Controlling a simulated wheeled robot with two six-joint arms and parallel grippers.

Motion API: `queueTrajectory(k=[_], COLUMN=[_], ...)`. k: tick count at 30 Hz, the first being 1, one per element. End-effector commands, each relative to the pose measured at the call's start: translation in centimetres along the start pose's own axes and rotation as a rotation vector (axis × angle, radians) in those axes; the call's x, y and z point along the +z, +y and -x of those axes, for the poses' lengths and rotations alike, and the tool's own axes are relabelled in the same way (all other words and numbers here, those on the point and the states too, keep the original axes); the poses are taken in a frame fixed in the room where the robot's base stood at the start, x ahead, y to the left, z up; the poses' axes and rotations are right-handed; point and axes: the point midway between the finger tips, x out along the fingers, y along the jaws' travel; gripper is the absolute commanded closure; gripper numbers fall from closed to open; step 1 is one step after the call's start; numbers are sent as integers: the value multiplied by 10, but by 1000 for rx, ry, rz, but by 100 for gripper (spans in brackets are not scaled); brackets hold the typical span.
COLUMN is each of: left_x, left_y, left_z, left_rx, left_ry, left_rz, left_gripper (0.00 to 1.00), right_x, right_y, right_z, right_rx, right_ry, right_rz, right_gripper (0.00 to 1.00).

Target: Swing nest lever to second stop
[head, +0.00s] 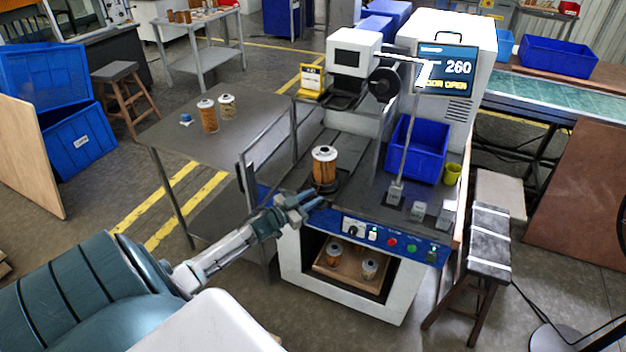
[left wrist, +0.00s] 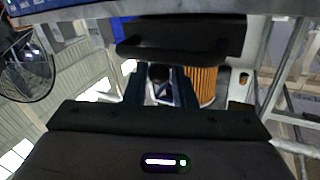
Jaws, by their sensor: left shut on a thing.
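An orange pleated filter cartridge (head: 325,167) with a white top stands upright in the dark nest on the machine's deck. It also shows in the left wrist view (left wrist: 202,86), just right of my fingers. My left gripper (head: 312,201) is at the deck's front left edge, beside the nest. In the left wrist view, my left gripper (left wrist: 160,92) is shut on a dark round knob (left wrist: 159,73), which looks like the end of the nest lever. The lever's arm and its stops are hidden by my gripper. My right gripper is not in view.
A tall thin rod (head: 408,135) rises from the deck right of the nest. A blue bin (head: 418,150) and a yellow cup (head: 452,172) stand behind it. The screen (head: 446,70) reads 260 and what looks like "DOOR OPEN". A grey table (head: 185,140) with cartridges stands left.

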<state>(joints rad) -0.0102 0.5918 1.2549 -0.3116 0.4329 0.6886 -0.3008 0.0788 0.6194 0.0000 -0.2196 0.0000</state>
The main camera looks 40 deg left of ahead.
Motion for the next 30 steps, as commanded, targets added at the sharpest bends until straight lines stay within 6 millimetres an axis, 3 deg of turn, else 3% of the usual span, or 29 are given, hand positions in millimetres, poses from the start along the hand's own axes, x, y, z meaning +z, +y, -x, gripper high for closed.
queueTrajectory(k=[9,10,12,13,23,30], left_x=[1,1,0,0,1,3], left_y=[2,2,2,2,0,2], left_z=[0,0,0,0,3,33], left_rx=[2,2,2,2,1,5], left_ry=[2,2,2,1,1,-3], left_rz=[2,2,2,2,0,-1], left_gripper=[100,73,59,57,57,57], right_x=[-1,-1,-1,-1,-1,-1], right_y=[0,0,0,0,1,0], right_z=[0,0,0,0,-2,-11], right_rx=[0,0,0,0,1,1], right_ry=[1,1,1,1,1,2], right_rz=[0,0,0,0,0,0], right_gripper=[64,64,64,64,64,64])
